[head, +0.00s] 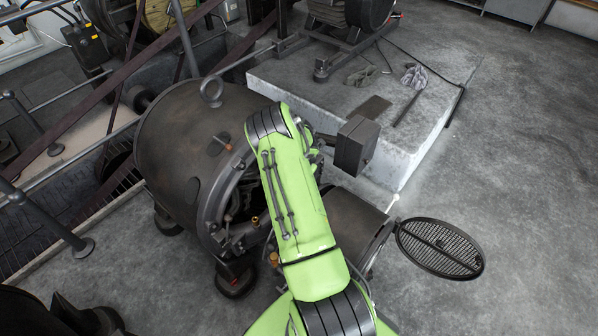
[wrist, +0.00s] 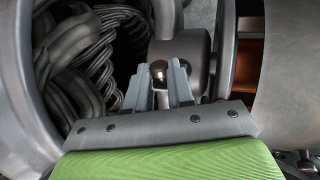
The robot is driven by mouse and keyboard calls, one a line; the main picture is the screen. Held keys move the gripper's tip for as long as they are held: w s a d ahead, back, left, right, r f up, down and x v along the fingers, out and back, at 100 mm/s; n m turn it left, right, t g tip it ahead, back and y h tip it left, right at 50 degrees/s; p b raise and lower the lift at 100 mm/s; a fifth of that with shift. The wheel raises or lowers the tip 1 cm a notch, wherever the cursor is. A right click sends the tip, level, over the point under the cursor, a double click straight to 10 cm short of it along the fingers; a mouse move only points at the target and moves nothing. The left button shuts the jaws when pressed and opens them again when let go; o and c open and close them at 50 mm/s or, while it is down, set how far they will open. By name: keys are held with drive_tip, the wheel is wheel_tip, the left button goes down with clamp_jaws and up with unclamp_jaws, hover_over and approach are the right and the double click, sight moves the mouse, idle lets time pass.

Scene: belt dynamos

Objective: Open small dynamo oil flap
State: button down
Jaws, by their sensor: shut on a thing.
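In the wrist view my gripper (wrist: 159,73) has its two grey fingers around a small rounded, dark brassy piece (wrist: 158,67), which looks like the oil flap. The fingers are shut on it. Just behind is a dark grey bearing housing (wrist: 200,48) on a shaft. In the head view the dynamo (head: 185,140) is a dark drum with a lifting ring on top. My green arm reaches down across its open end and hides the gripper and the flap.
Dark coiled windings (wrist: 85,55) lie close left of the fingers and a smooth metal cylinder (wrist: 285,85) close right. A round mesh cover (head: 440,247) stands out at right. A concrete plinth (head: 410,130) is behind; the floor farther right is clear.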

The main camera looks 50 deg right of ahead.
drive_tip(key=shift+w+d+f+m+g+y+b, duration=0.15)
drive_tip(key=shift+d+y+b, duration=0.4)
drive_tip(key=shift+y+b, duration=0.3)
drive_tip(key=shift+s+d+m+g+y+b, duration=0.1)
drive_tip(key=shift+d+y+b, duration=0.5)
drive_tip(key=shift+y, duration=0.4)
drive_tip(key=shift+w+d+f+m+g+y+b, duration=0.15)
drive_tip(key=shift+d+y+b, duration=0.35)
drive_tip(key=shift+y+b, duration=0.35)
drive_tip(key=shift+s+r+y, duration=0.1)
drive_tip(key=shift+y, duration=0.2)
drive_tip(key=c, duration=1)
unclamp_jaws()
drive_tip(key=p+v, duration=0.5)
drive_tip(key=v, duration=1)
drive_tip(key=shift+s+d+r, duration=0.1)
drive_tip(key=shift+s+r, duration=0.1)
drive_tip(key=shift+r, duration=0.1)
